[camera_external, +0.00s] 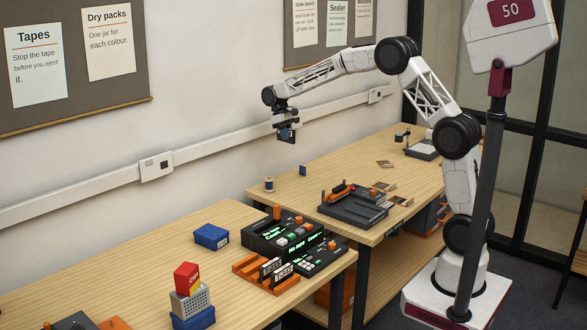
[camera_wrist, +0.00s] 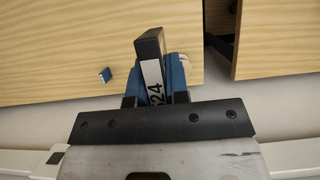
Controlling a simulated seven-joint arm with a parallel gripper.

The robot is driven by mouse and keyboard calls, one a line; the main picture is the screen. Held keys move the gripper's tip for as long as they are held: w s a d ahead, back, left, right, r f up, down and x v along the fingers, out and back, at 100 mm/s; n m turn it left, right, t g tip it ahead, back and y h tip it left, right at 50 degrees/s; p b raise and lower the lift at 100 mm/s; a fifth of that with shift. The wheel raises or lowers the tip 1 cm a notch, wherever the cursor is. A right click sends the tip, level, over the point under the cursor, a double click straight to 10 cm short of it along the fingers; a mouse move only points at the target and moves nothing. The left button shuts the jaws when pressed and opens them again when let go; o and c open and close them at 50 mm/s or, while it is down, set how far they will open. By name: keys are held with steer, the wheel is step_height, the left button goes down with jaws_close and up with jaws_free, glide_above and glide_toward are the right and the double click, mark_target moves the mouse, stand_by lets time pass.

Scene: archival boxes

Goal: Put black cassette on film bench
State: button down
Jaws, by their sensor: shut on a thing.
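My gripper (camera_external: 288,137) is shut on a black cassette (camera_wrist: 149,43), raised well above the benches near the wall. In the wrist view the cassette stands out between the blue finger pads (camera_wrist: 176,77). Its side carries a white label with dark digits, partly hidden by the gripper. In the external view the held piece is small and dark. The far bench (camera_external: 299,181), with a film-splicer-like device (camera_external: 352,209) on it, seems to be the film bench. No sign shows this for certain.
The near bench (camera_external: 115,269) holds a dark deck (camera_external: 278,236), an orange rack (camera_external: 258,273) of labelled cassettes, a blue box (camera_external: 211,237) and a stack with a red box (camera_external: 187,277). A spool (camera_external: 269,184) stands on the far bench's wall side. A gap separates the benches.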

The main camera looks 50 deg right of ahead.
stand_by(0.5)
steer(key=s+a+f+n+h, duration=0.1)
steer(key=a+f+n, duration=0.1)
steer(key=a, duration=0.6)
steer(key=s+a+f+n+h, duration=0.1)
steer(key=s+a+f+n, duration=0.15)
steer(key=a, duration=0.55)
steer(key=n+t+h, duration=0.2)
steer(key=n+t, duration=0.2)
steer(key=n, duration=1)
glide_above(239, 251)
steer(key=s+a, duration=0.4)
steer(key=s, duration=0.1)
step_height(239, 251, down, 10)
steer(key=shift+a, duration=0.2)
steer(key=shift+m, duration=0.25)
steer(key=shift+f, duration=0.1)
steer(key=shift+f, duration=2.45)
steer(key=shift+f, duration=2.45)
